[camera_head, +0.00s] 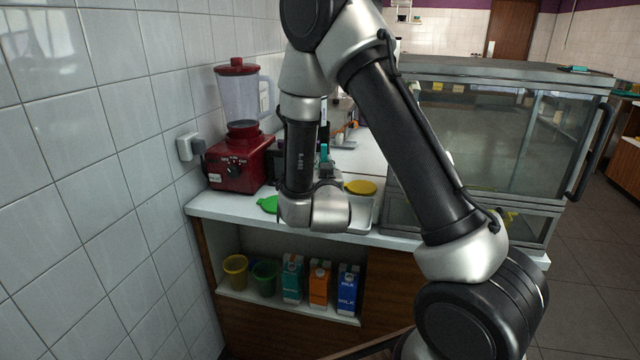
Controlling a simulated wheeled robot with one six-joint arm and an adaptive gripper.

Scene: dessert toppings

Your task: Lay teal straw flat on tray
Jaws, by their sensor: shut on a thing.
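My gripper (327,170) shows only in part, small and dark, behind my silver wrist over the white counter. A short upright teal piece (324,152) shows at my gripper and looks like the teal straw held in it. My wrist hides the fingertips and the rest of the straw. A small grey tray-like surface (346,144) with small items on it lies farther back on the counter; I cannot tell for sure that it is the tray.
A red blender (238,165) stands left against the tiled wall. A green lid (268,204) and a yellow-lidded container (360,188) sit near the counter's front. A glass display case (480,140) bounds the right. Cartons (319,283) and cups (235,270) fill the shelf below.

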